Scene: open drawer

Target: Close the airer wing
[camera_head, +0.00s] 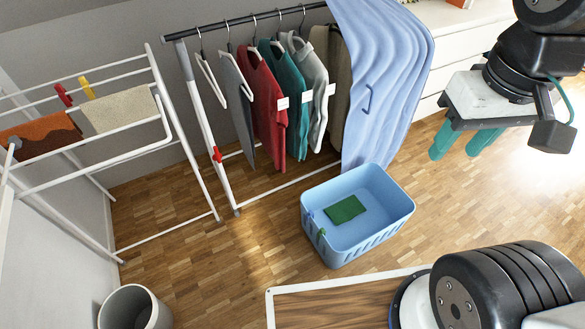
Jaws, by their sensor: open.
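The white airer (151,68) stands at the far left, against the grey wall. A rust-orange cloth (40,137) and a beige towel (118,108) hang over its bars, with a red peg (63,95) and a yellow peg (87,88) beside them. A white-framed wing (95,158) appears to stick out from the airer at about bar height, in the open position; its left end runs close to the picture edge. My gripper (458,147), with teal fingers, is at the upper right, open and empty, pointing down, far from the airer.
A clothes rail (205,140) with several garments stands right of the airer, a blue sheet (385,75) over its end. A blue basket (357,245) holding a green cloth (344,209) is on the wooden floor. A grey bin (133,310) stands lower left. White drawers (465,45) stand behind.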

